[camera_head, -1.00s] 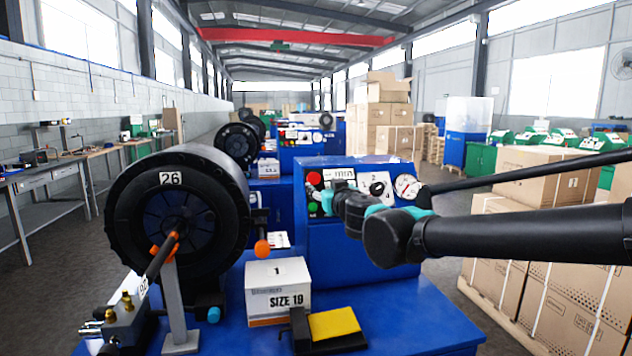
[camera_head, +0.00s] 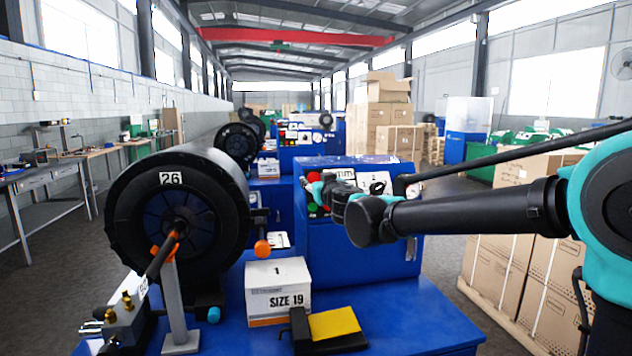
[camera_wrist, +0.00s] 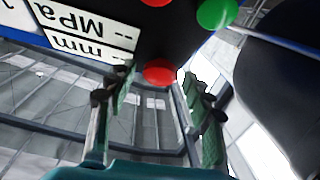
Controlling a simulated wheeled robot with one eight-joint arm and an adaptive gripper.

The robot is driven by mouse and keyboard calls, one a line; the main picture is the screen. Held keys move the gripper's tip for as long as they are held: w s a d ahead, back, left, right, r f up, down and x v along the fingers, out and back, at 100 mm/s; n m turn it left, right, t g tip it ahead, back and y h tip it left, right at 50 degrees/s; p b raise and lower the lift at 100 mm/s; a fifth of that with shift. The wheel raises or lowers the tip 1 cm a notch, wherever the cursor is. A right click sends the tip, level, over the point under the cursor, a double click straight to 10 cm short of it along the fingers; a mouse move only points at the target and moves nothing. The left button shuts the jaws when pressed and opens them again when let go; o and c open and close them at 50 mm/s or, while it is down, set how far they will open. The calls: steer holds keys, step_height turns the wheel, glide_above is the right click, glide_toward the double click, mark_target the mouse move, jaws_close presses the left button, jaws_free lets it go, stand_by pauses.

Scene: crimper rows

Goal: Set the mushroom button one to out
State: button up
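The red mushroom button (camera_wrist: 160,72) shows in the wrist view, in the gap between my fingertips, near the edge of the dark panel. In the head view a red button (camera_head: 314,177) shows at the panel's upper left, partly covered by my gripper (camera_head: 317,187). My gripper is open in the wrist view, one finger on each side of the red button. I cannot tell whether the fingers touch it, or whether it is in or out.
The wrist view also shows a green button (camera_wrist: 217,13), another red one (camera_wrist: 154,2) and white labels (camera_wrist: 80,30). In the head view the blue machine (camera_head: 370,240) carries the panel. A SIZE 19 box (camera_head: 278,292) and yellow pad (camera_head: 333,322) sit in front.

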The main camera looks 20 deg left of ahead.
jaws_close()
steer(key=shift+s+d+r, duration=0.25)
steer(key=shift+s+r, duration=0.05)
steer(key=shift+s, duration=0.15)
steer(key=shift+o, duration=1.3)
jaws_free()
steer(key=v, duration=1.2)
